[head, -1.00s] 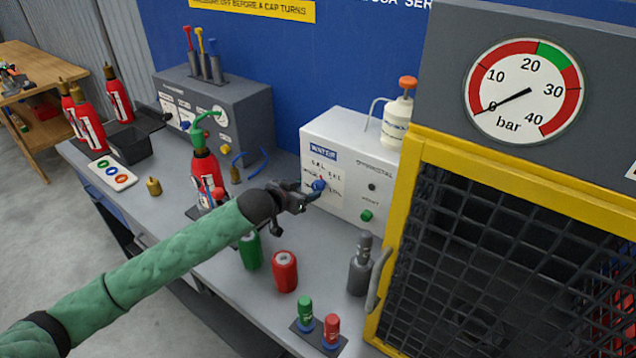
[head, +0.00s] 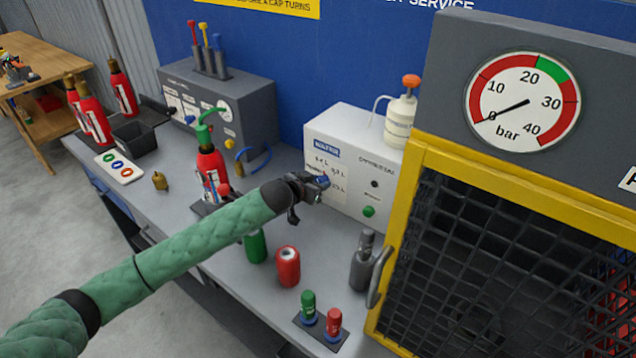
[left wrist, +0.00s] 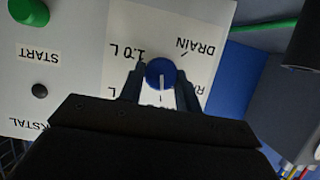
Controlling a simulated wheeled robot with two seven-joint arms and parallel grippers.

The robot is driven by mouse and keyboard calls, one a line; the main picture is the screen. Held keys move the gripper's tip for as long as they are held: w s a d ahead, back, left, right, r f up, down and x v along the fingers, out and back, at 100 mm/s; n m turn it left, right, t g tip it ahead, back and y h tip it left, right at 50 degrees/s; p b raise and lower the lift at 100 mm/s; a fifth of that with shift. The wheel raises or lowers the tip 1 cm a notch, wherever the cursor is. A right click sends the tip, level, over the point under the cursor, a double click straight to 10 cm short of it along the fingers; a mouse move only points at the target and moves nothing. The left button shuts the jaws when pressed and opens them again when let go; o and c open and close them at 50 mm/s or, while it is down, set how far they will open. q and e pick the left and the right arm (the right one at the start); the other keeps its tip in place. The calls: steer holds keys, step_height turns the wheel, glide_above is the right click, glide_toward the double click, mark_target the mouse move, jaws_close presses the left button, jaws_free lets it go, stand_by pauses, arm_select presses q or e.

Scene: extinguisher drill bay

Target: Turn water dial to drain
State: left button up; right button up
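The blue water dial (head: 323,181) sits on the front of the white water box (head: 345,150). In the left wrist view the dial (left wrist: 160,73) has a white pointer line that runs towards the bottom of the picture. The labels around it appear upside down; the DRAIN label (left wrist: 196,47) is at the upper right and 1.0 L at the upper left. My left gripper (head: 318,186) is at the dial, with one finger on each side, and looks shut on it. It also shows in the left wrist view (left wrist: 160,88). My right gripper is not in view.
A green start button (head: 369,211) is on the box's lower right. Green (head: 256,247) and red (head: 287,266) cylinders stand below my left arm, with a grey cylinder (head: 362,262) near the yellow-framed cage (head: 402,220). A red extinguisher (head: 212,172) stands behind my forearm.

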arm_select(q)
steer(key=shift+c, duration=1.2)
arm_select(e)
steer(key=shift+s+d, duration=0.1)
arm_select(q)
steer(key=shift+n+h, duration=0.3)
steer(key=shift+n, duration=0.1)
steer(key=shift+a+n+g+h+p, duration=0.15)
steer(key=shift+n+g+h+p, duration=0.2)
steer(key=shift+n, duration=0.35)
steer(key=shift+w+f+n+h, duration=0.1)
steer(key=shift+n+h, duration=0.25)
steer(key=shift+n, duration=0.15)
steer(key=shift+a+n+g+h+b, duration=0.1)
steer(key=shift+n+g+h+b, duration=0.35)
steer(key=shift+n+b, duration=0.4)
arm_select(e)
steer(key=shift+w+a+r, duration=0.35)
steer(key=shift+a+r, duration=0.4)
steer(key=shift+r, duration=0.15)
